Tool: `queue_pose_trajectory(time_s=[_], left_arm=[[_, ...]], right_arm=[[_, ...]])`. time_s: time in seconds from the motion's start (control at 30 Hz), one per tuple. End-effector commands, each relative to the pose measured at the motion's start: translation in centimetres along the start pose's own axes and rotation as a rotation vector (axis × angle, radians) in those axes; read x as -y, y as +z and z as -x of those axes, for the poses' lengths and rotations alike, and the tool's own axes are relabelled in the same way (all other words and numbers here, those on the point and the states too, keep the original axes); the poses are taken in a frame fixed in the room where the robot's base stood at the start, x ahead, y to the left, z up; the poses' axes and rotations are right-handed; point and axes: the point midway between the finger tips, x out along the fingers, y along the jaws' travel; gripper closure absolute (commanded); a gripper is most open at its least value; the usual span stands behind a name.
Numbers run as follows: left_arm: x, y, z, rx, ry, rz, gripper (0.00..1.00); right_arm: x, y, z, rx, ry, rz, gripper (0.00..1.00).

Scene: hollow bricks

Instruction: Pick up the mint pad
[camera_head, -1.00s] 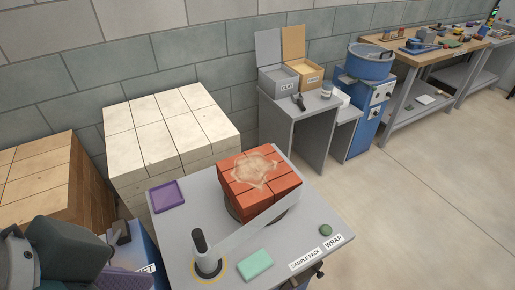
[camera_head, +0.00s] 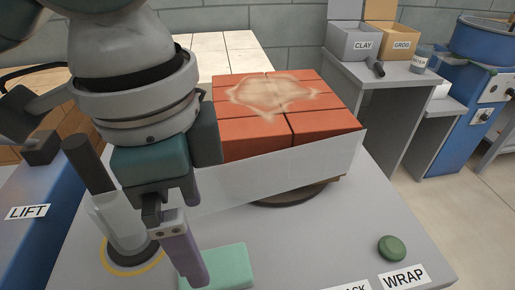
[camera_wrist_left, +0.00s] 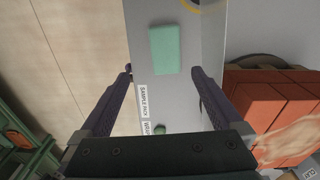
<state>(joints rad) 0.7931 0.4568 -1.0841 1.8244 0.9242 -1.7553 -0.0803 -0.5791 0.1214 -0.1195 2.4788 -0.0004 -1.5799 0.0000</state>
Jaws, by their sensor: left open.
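The mint pad (camera_head: 228,266) is a flat, pale green block lying on the grey table near its front edge. In the left wrist view the mint pad (camera_wrist_left: 165,50) lies wholly visible, ahead of and between my finger lines. My left gripper (camera_head: 192,276) hangs above the table, and its purple finger overlaps the pad's left end in the head view. In the left wrist view my left gripper (camera_wrist_left: 162,72) is open, its two fingers spread wide with nothing between the tips. My right gripper is not seen.
Red bricks (camera_head: 325,126) stand on a dark round turntable (camera_head: 290,194) behind the pad, with a translucent wrap sheet (camera_head: 300,172) across their front. A wrap roll post (camera_head: 90,165) stands left, beside my gripper. A green knob (camera_head: 392,247) sits right, near the labels.

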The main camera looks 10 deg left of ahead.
Motion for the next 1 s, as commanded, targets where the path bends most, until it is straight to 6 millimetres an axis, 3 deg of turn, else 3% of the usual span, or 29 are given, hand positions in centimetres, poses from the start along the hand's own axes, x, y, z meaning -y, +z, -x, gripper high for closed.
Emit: queue_pose_trajectory(time_s=[0.03,0.1,0.57,0.8,1.0], left_arm=[[0.4,0.3,-1.5,0.015,-0.005,-0.002,0.00],[0.7,0.6,-1.8,0.029,-0.006,-0.003,0.00],[0.8,1.0,-6.8,0.035,-0.004,-0.004,0.00],[0.8,1.6,-10.6,0.036,-0.004,-0.003,0.00],[0.8,1.6,-11.4,0.034,-0.006,-0.005,0.00]], right_arm=[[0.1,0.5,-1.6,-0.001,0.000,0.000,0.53],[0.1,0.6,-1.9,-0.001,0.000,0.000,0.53],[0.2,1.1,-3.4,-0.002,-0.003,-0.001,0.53],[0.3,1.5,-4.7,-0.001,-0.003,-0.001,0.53],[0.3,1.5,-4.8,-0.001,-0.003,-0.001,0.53]])
